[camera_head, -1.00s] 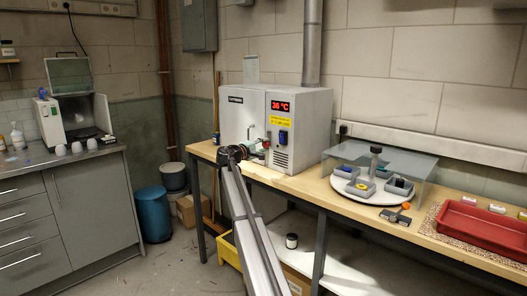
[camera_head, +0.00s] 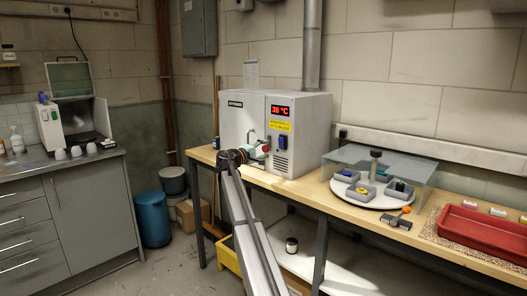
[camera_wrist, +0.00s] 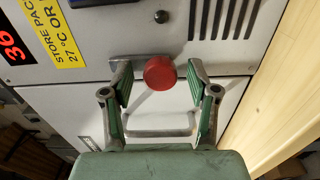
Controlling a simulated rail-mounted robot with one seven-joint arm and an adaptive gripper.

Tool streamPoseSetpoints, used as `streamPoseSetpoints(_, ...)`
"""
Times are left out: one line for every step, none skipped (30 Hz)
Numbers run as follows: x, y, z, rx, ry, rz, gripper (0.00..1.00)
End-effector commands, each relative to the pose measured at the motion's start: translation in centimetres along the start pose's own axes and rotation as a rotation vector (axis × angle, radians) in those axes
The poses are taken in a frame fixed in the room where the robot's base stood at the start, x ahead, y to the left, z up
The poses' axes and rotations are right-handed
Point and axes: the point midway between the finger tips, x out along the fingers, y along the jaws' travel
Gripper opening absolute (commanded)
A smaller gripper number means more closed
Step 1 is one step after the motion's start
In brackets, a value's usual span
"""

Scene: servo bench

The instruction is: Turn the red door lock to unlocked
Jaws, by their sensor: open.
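The red door lock is a round red knob (camera_wrist: 160,73) on the grey front of an oven-like cabinet. In the head view the red knob (camera_head: 266,147) shows just beyond my gripper (camera_head: 255,153). In the wrist view my gripper (camera_wrist: 160,82) is open, with one green-padded finger on each side of the knob and a visible gap on both sides. I cannot tell how deep the knob lies between the fingertips. A grey metal plate shows beside the knob, and a bar handle (camera_wrist: 160,132) lies below it, partly hidden by my gripper.
The cabinet (camera_head: 313,120) stands on a wooden bench (camera_head: 300,190) and shows 36 °C on a red display (camera_head: 280,110). A round tray of bins (camera_head: 360,202) and a red tray (camera_head: 480,236) are farther right.

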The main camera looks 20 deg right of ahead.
Motion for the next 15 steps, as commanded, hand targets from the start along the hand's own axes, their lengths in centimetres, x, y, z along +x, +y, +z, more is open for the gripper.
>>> streamPoseSetpoints(-0.2, 0.0, 0.0, 0.000, 0.000, 0.000, 0.59)
streamPoseSetpoints(-0.3, 0.0, 0.0, 0.000, 0.000, 0.000, 0.59)
streamPoseSetpoints(-0.6, 0.0, 0.0, 0.000, 0.000, 0.000, 0.59)
streamPoseSetpoints(-0.9, 0.0, 0.1, 0.000, 0.000, 0.000, 0.59)
streamPoseSetpoints(-1.2, 0.0, 0.1, 0.000, 0.000, 0.000, 0.59)
streamPoseSetpoints(-1.7, 0.0, 0.1, 0.000, 0.000, 0.000, 0.59)
streamPoseSetpoints(-2.2, 0.0, 0.1, 0.000, 0.001, 0.000, 0.59)
streamPoseSetpoints(-2.7, 0.0, 0.1, 0.000, 0.002, 0.000, 0.59)
streamPoseSetpoints(-3.5, 0.0, 0.1, 0.000, 0.003, 0.000, 0.59)
streamPoseSetpoints(-4.0, 0.0, 0.1, 0.000, 0.003, 0.000, 0.59)
streamPoseSetpoints(-4.6, 0.0, 0.1, 0.000, 0.002, 0.000, 0.59)
streamPoseSetpoints(-5.4, -0.1, 0.1, 0.000, 0.002, 0.000, 0.59)
streamPoseSetpoints(-6.0, 0.0, 0.1, 0.000, 0.002, 0.000, 0.59)
streamPoseSetpoints(-6.6, 0.0, 0.1, 0.000, 0.003, 0.000, 0.59)
streamPoseSetpoints(-7.4, 0.0, 0.1, 0.000, 0.002, 0.000, 0.59)
